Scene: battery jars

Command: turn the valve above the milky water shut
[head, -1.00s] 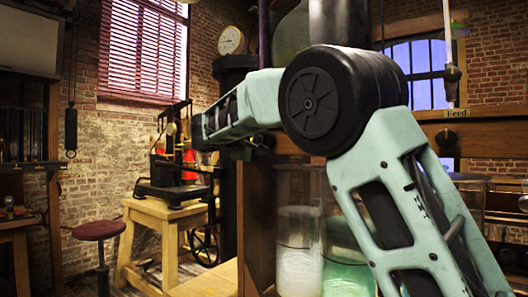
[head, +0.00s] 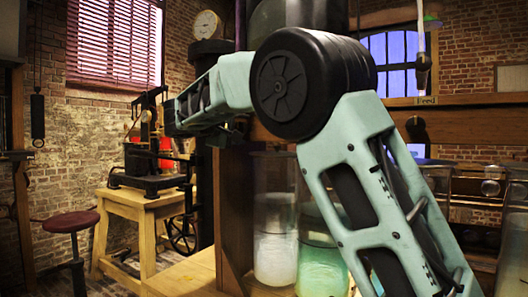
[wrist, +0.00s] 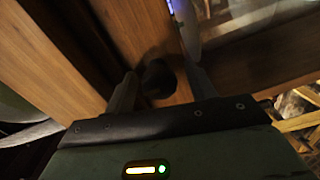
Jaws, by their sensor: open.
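The jar of milky water (head: 275,258) stands in the wooden rack, left of a jar of green liquid (head: 322,268). My arm crosses in front of the rack and hides much of what is above these jars. In the wrist view my gripper (wrist: 161,74) is open, one finger on each side of a dark round knob (wrist: 158,80) at a wooden post. I cannot tell whether the fingers touch it, or whether it is the valve above the milky water. In the head view my gripper is not clearly visible.
A dark fitting (head: 424,70) hangs on a pale tube by the "Feed" label (head: 426,100). More glass jars (head: 436,180) stand at the right. A wooden stand with a black machine (head: 150,170) and a red stool (head: 71,222) are at the left.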

